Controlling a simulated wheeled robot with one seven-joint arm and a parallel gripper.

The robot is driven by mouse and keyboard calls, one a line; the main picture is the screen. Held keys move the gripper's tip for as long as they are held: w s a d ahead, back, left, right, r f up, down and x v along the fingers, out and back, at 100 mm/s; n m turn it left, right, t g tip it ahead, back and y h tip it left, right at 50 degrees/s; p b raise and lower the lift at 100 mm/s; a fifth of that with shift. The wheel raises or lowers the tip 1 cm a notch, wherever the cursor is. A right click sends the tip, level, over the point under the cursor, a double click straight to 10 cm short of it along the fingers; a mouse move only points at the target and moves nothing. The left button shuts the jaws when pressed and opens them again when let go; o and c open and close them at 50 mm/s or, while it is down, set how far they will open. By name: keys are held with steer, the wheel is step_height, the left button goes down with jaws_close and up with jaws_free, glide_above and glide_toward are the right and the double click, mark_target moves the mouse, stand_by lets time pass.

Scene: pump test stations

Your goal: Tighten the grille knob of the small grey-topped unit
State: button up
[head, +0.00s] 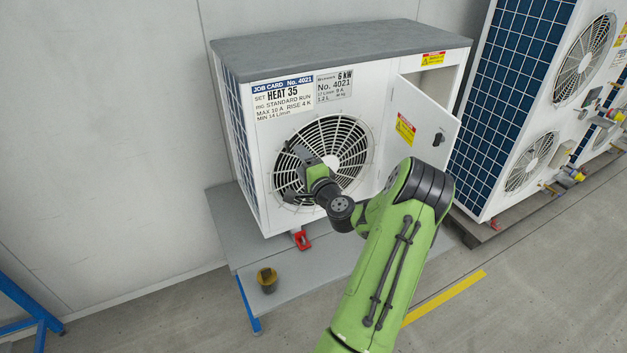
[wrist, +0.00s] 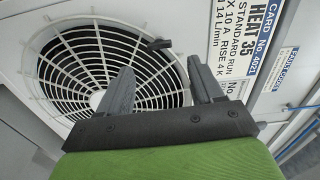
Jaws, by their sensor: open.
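The small grey-topped unit (head: 310,45) stands on a grey platform, its round fan grille (head: 349,150) facing me. In the wrist view the grille (wrist: 75,62) fills the left half. A small dark knob (wrist: 157,44) sits at the grille's rim, beyond and between my fingertips, apart from both. In the head view I cannot tell the knob from my dark fingers. My gripper (head: 286,172) is in front of the left part of the grille; in the wrist view its two grey fingers (wrist: 160,66) are spread, with nothing between them.
A white door (head: 421,125) with a black latch stands open on the unit's right side. A dark and yellow cup (head: 267,280) stands on the platform (head: 222,215) below, near a red part (head: 302,241). Larger units (head: 530,90) stand at right. A yellow line (head: 445,297) marks the floor.

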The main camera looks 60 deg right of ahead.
steer(key=b+v, duration=0.2)
steer(key=v, duration=0.7)
